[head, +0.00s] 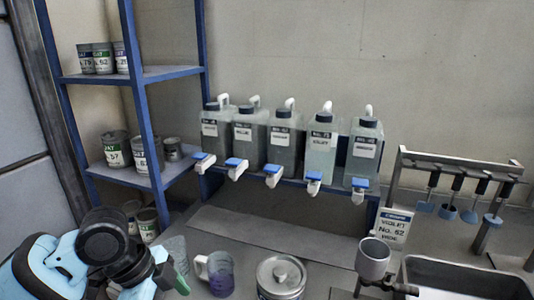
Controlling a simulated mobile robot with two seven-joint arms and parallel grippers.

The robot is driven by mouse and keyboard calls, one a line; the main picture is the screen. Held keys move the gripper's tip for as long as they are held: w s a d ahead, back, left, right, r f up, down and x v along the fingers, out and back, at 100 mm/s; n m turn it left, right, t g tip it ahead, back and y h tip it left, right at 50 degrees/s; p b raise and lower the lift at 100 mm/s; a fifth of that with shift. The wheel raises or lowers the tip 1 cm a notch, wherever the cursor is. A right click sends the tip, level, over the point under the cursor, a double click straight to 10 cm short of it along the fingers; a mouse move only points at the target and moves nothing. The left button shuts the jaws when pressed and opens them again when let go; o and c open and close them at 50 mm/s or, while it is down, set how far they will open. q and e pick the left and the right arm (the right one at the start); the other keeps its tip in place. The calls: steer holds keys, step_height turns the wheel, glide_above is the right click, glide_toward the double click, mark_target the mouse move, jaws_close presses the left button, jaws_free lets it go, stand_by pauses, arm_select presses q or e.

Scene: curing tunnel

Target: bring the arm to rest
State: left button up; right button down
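My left arm comes in from the lower left, light blue with black joints. Its gripper (165,277) is low, at the bottom edge of the head view, beside a measuring cup with purple contents (221,276). A green piece shows at the gripper's end; I cannot tell whether it is part of the gripper or something else. The fingers are partly hidden, so their opening is unclear. My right arm and gripper are not in view.
A lidded can (281,278) stands right of the cup. Several tap bottles (321,152) line the back; a blue shelf (172,75) holds cans.

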arm_select(q)
steer(key=s+d+f+n+t, duration=0.1)
steer(key=s+d+f+n, duration=0.2)
steer(key=f, duration=0.4)
steer(key=s+d+f+n, duration=0.2)
steer(key=s+f+n, duration=0.1)
steer(key=s+f, duration=0.35)
steer(key=s+a+f+n+y, duration=0.2)
steer(key=s+a+f+n, duration=0.3)
steer(key=s, duration=0.4)
steer(key=s+a+f+n+y, duration=0.2)
steer(key=s+a+f+n, duration=0.2)
steer(key=s+a, duration=0.3)
steer(key=w+d+f+t, duration=0.1)
steer(key=w+f+t, duration=0.1)
steer(key=f+t, duration=0.1)
steer(key=w+d+f+t+h, duration=0.1)
steer(key=w+d+f+t, duration=0.1)
steer(key=f, duration=0.4)
steer(key=shift+w+d+f+t, duration=0.3)
steer(key=shift+w+t, duration=0.15)
steer(key=shift+t, duration=0.75)
